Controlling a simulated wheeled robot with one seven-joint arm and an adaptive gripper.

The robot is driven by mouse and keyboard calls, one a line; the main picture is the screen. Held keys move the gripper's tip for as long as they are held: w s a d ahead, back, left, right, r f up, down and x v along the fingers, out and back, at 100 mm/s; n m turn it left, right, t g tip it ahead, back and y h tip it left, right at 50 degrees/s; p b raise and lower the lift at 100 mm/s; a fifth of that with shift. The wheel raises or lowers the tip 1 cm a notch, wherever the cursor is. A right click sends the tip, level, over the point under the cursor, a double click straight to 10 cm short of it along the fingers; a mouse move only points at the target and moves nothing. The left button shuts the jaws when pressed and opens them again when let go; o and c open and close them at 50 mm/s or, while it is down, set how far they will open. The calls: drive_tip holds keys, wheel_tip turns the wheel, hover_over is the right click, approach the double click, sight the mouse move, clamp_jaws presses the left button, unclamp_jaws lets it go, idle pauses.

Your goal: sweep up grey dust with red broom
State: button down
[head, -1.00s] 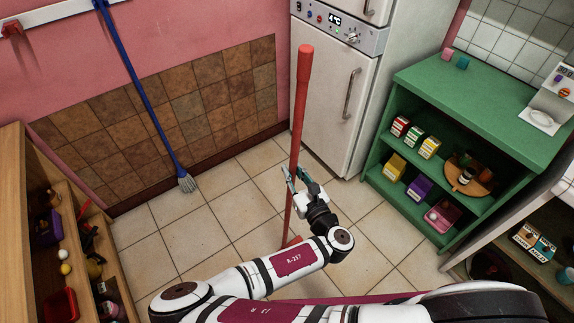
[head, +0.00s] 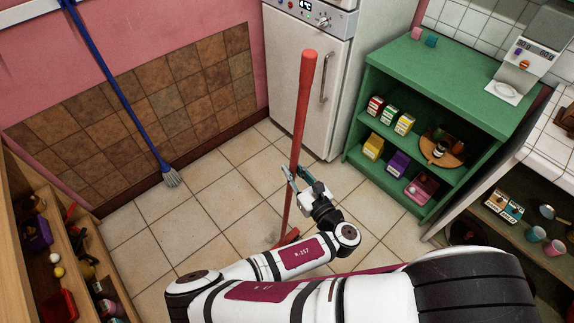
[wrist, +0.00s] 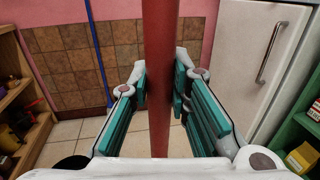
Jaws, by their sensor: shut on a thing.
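My gripper (head: 299,180) is shut on the red handle of the red broom (head: 304,100). The broom stands nearly upright, its handle top leaning a little right in the head view. Its red head (head: 287,238) rests low near the floor, partly hidden by my arm. In the wrist view the red handle (wrist: 159,70) runs top to bottom between the teal finger pads (wrist: 160,95).
A blue mop (head: 125,95) leans on the pink wall. A white fridge (head: 308,90) stands behind the broom. A green shelf (head: 445,72) with boxes is at right, a wooden shelf (head: 22,175) at left.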

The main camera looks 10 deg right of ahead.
sight(297, 161)
drive_tip(key=shift+d, duration=0.2)
wheel_tip(297, 161, up, 2)
drive_tip(key=shift+s+p, duration=0.15)
drive_tip(key=shift+p, duration=0.4)
drive_tip(key=shift+r+p, duration=1.05)
drive_tip(key=shift+r, duration=1.05)
